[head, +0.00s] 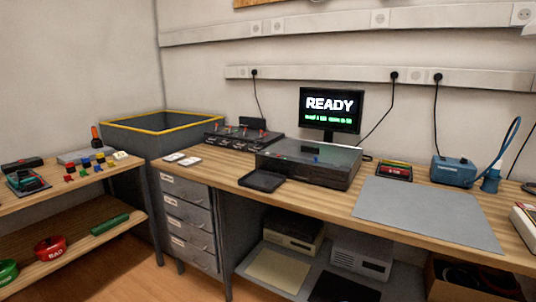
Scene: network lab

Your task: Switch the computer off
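A black monitor (330,109) stands at the back of the wooden bench, lit, with "READY" in white and a smaller green line below. A flat dark box (309,165), which looks like the computer, lies on the bench in front of it. My gripper is not in view.
A black tray (262,181) lies in front of the dark box. A panel with red-tipped levers (244,137) stands left, a blue unit (453,171) right. A grey mat (426,212) is bare. Drawers (189,222) stand below. Wooden floor (118,272) shows at lower left.

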